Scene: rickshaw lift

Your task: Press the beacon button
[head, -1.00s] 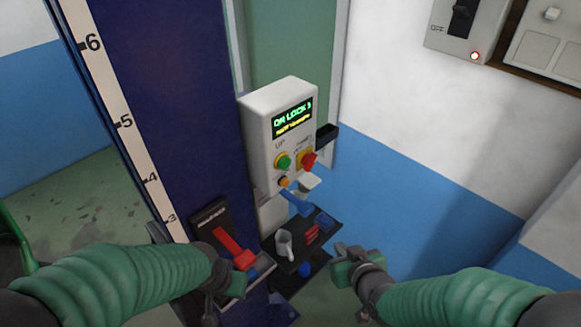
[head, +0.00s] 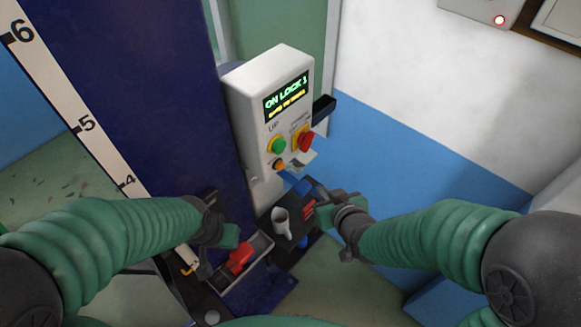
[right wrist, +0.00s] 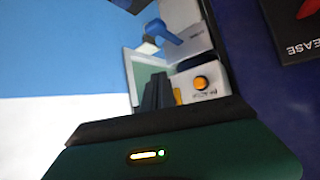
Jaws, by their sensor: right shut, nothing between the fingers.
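The white control box (head: 250,110) on the blue column has a lit display, a green UP button and a red knob on a yellow plate. The small orange beacon button (head: 279,165) sits below the green button. In the right wrist view the orange button (right wrist: 201,83) shows just to the right of the dark fingertips. My right gripper (head: 322,203) is shut and empty, below and to the right of the button, apart from it. My left gripper (head: 230,238) is by the column near a red handle; its finger opening is unclear.
A shelf (head: 272,250) below the box holds a grey mug (head: 282,222), red items and blue items. A red handle (head: 240,258) lies in a tray at the column's foot. A black holder (head: 323,107) juts from the box's right side.

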